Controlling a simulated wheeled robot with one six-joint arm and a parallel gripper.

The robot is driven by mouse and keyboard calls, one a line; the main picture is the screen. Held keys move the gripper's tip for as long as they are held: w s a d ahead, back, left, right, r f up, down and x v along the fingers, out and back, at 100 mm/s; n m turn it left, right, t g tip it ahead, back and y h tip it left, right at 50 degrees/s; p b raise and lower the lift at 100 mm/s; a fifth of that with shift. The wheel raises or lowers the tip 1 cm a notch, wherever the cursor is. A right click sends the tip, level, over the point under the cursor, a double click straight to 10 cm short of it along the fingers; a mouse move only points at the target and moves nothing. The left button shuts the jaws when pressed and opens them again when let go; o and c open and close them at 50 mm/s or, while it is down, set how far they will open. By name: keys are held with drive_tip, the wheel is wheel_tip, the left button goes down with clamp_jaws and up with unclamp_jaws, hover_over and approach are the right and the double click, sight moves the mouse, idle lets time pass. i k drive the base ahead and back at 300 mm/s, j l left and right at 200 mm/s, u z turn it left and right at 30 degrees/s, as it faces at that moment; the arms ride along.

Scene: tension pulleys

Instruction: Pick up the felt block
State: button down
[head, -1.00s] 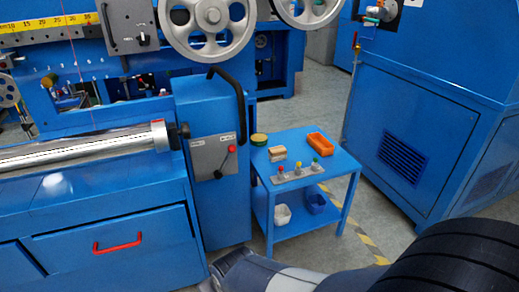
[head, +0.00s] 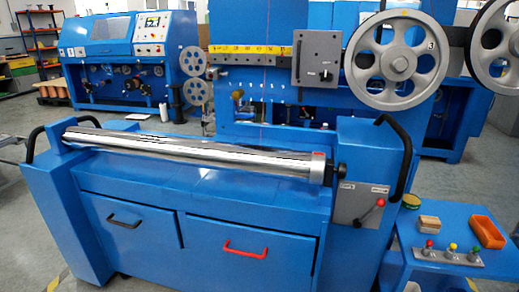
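A small tan block (head: 429,223), which looks like the felt block, lies on the blue side table (head: 408,240) at the right of the head view. My gripper is not in view.
A blue machine with a shiny roller (head: 200,152) fills the middle, with a black-handled drawer (head: 140,228) and a red-handled drawer (head: 245,258). A red-knobbed lever (head: 370,212) and black bar handle (head: 403,160) stand beside the table. Grey floor shows at left.

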sight(425, 224)
drive_tip(key=i+l, duration=0.1)
drive_tip(key=l, duration=0.3)
drive_tip(key=i+l+u, duration=0.1)
drive_tip(key=l, duration=0.35)
drive_tip(key=i+l, duration=0.15)
drive_tip(key=l, duration=0.25)
drive_tip(key=i+l, duration=0.1)
drive_tip(key=l, duration=0.35)
drive_tip(key=i+l+u, duration=0.1)
drive_tip(key=l, duration=0.3)
drive_tip(key=i+l, duration=0.1)
drive_tip(key=l, duration=0.35)
